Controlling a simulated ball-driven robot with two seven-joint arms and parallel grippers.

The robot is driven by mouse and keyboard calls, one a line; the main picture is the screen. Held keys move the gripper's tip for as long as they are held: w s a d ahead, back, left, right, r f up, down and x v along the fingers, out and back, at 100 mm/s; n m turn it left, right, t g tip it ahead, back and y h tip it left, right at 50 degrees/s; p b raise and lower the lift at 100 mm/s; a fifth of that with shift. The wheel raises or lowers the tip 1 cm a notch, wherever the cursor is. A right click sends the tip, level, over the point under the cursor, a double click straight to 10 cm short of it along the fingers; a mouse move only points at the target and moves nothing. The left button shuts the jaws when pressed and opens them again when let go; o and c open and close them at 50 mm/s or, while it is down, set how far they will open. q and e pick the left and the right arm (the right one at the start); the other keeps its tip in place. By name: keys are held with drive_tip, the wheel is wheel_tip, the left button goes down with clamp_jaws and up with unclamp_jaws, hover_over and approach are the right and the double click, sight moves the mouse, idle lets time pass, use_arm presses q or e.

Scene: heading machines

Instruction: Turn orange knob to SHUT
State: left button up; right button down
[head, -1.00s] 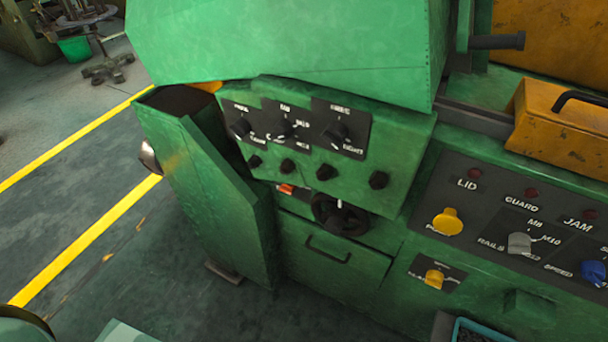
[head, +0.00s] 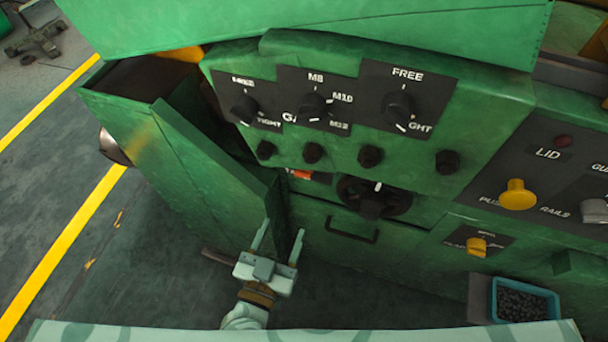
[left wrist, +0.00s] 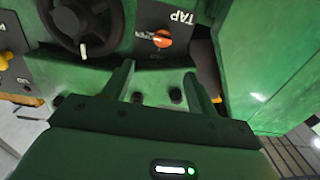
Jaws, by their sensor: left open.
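The orange knob (head: 302,174) shows small in the head view, low on the green machine, left of a black handwheel (head: 374,197) and partly hidden by the panel edge. In the left wrist view the orange knob (left wrist: 162,39) sits on a dark plate lettered TAP; another word beside it is partly covered and I cannot read it surely. My left gripper (head: 281,236) is open and empty, below the knob in the head view, with its fingers pointing toward the machine. In the left wrist view its two fingers (left wrist: 158,84) stand apart, short of the knob. My right gripper is not in view.
An open green door or chute (head: 165,135) stands just left of the knob. A drawer handle (head: 351,230) is below the handwheel. Black selector knobs (head: 313,107) line the panel above. A blue bin (head: 524,300) of dark pieces stands at the lower right.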

sight(302, 176)
use_arm(q)
drive_tip(key=x, duration=0.4)
drive_tip(key=b+x, duration=0.1)
drive_tip(key=x, duration=0.4)
drive_tip(key=b+x, duration=0.1)
drive_tip(key=x, duration=0.4)
drive_tip(key=shift+w+a+f, duration=0.1)
drive_tip(key=shift+w+a, duration=0.1)
drive_tip(key=shift+w, duration=0.25)
drive_tip(key=shift+w+d, duration=0.1)
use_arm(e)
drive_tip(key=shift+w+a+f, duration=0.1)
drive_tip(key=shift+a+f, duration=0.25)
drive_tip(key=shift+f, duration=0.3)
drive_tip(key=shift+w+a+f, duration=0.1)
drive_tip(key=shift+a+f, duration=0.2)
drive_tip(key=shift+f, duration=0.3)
use_arm(q)
drive_tip(key=c, duration=1)
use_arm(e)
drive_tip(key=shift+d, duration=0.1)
